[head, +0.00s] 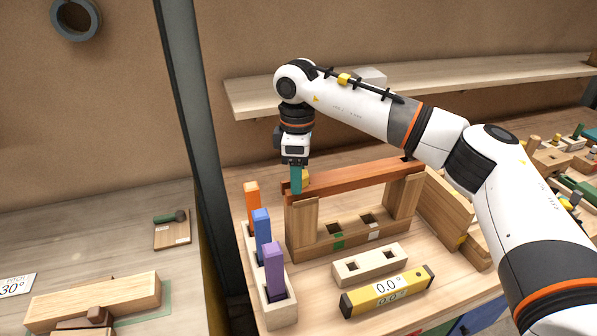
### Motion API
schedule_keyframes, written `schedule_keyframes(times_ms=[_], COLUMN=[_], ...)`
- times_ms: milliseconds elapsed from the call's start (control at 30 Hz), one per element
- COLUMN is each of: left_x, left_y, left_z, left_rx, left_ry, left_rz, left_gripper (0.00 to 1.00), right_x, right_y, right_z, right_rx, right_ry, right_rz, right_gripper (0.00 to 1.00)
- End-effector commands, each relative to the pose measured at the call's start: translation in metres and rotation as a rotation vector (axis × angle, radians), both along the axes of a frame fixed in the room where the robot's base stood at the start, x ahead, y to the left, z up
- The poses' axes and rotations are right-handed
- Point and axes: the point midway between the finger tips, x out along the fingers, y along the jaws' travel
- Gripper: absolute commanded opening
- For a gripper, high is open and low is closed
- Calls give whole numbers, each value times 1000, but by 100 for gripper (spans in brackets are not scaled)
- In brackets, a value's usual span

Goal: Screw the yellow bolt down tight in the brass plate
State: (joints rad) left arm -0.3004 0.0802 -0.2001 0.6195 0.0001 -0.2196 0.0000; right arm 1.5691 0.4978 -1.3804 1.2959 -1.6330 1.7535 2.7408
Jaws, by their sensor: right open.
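My right gripper (296,180) points straight down at the left end of a reddish-brown beam (355,177). Its jaws are open, with teal fingers at the beam's end. A small yellow piece (305,177) shows just right of the fingers on the beam; it is partly hidden, and I cannot tell whether it is the bolt or part of the brass plate. No other brass plate can be made out. The beam rests on two wooden uprights. My left gripper is not in view.
A block holding orange (252,203), blue (262,234) and purple (274,268) pegs stands at front left. A pale two-hole block (370,265) and a yellow level reading 0.0 (387,291) lie in front. A shelf (480,82) runs behind. A dark post (190,130) stands left.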

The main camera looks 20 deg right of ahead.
Motion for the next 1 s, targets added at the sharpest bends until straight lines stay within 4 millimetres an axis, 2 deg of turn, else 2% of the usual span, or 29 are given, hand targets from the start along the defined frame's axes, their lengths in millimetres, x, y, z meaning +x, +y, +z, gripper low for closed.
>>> schedule_keyframes(times_ms=[167, 400, 600, 767, 1000], left_x=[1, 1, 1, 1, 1], left_y=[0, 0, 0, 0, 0], left_z=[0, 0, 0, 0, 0], left_rx=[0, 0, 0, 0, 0], left_ry=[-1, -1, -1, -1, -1], left_rz=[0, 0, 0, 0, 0], left_gripper=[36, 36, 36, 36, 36], right_x=[1, 0, -1, -1, -1], right_y=[0, -2, -4, -4, -4], right_z=[24, 75, 107, 116, 118], right_rx=[3, 2, 1, 1, 1], right_ry=[-4, -3, 0, 2, 2], right_rz=[0, -3, -5, -4, -4], right_gripper=[57, 57, 57, 57, 57])
